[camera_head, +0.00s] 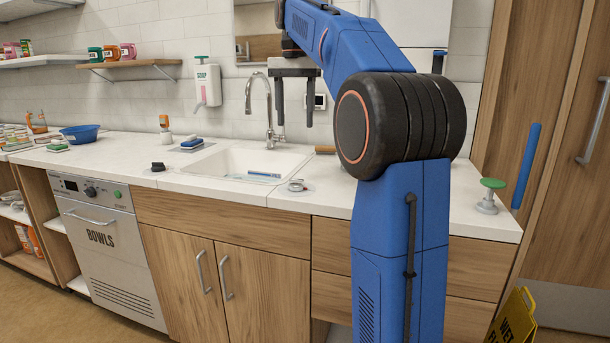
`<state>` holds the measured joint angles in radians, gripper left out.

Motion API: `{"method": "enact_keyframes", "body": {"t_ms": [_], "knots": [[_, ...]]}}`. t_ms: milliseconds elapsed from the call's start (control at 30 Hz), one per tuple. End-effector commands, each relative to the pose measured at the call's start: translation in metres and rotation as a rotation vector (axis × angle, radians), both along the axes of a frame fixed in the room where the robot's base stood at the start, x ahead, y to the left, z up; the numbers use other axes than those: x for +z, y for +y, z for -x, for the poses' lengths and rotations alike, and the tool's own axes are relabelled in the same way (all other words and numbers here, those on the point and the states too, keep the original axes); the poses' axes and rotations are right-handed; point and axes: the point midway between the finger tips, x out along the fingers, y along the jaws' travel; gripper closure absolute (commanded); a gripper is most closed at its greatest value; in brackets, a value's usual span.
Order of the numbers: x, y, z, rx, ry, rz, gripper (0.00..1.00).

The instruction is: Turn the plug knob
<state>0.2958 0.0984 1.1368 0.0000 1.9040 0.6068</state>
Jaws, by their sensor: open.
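A small grey knob (297,185) on a pale round base sits on the white worktop, by the front right corner of the sink (232,164). It looks like the plug knob, but it is too small to make out its turn position. My gripper (295,124) points down above the back right of the sink, its two dark fingers apart with nothing between them. In the picture it is above the knob and clear of it. A blue and white item (264,174) lies in the sink.
The curved tap (263,108) stands close to the left of my gripper. A dark object (157,167) sits left of the sink. A green-topped grey stand (489,196) is at the right end of the worktop (325,197). A soap dispenser (206,84) hangs on the wall.

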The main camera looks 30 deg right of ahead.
Motion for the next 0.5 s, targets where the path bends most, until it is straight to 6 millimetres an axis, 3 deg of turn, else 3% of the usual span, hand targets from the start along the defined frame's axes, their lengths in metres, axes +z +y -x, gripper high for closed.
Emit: {"method": "enact_keyframes", "body": {"t_ms": [233,500], "knots": [[-0.013,-0.002,-0.001,-0.007,0.005,-0.001,0.45],[-0.058,-0.001,-0.001,-0.006,0.005,-0.001,0.45]]}}
